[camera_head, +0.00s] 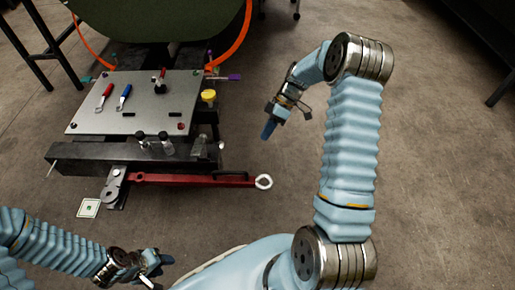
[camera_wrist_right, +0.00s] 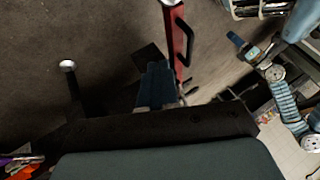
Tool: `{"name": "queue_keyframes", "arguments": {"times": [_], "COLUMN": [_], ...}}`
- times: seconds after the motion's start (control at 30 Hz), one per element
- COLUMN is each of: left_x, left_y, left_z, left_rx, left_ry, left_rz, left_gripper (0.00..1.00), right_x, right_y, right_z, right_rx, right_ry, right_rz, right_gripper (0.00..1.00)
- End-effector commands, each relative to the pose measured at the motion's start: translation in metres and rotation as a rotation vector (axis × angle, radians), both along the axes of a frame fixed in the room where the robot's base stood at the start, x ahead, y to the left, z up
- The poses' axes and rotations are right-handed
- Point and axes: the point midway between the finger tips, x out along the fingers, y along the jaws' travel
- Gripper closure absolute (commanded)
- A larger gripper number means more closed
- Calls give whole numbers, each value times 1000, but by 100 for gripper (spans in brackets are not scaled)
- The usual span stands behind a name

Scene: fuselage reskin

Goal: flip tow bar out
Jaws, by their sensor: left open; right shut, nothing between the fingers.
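The tow bar (camera_head: 200,179) is a red bar with a pale ring (camera_head: 264,182) at its right end. It lies sideways along the front of the cart, and its left end meets a grey metal bracket (camera_head: 115,183). The red bar also shows in the right wrist view (camera_wrist_right: 175,25), with a black handle (camera_wrist_right: 183,42) on its side. My right gripper (camera_head: 268,130) is shut and empty, pointing down above the floor, apart from the ring. Its blue fingers show in the wrist view (camera_wrist_right: 158,85). My left gripper (camera_head: 157,265) is open and empty at the bottom, apart from the bar.
The floor right of the ring is clear.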

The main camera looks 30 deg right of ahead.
Motion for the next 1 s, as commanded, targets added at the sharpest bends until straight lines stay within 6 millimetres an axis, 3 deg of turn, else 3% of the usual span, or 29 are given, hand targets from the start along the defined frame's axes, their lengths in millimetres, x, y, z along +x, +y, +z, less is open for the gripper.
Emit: {"name": "queue_keyframes", "arguments": {"times": [0.47,0.7,1.0], "left_x": [0,0,0], "left_y": [-1,-1,-1], "left_z": [-8,-5,-5], "left_rx": [-2,-2,-1], "left_ry": [1,1,1], "left_rz": [-2,-2,-2], "left_gripper": [57,57,57], "right_x": [-9,-33,-38], "right_y": [57,78,83], "right_z": [-76,-74,-74], "right_rx": [1,0,0], "right_ry": [4,1,2], "right_rz": [2,1,0], "right_gripper": [100,100,100]}}
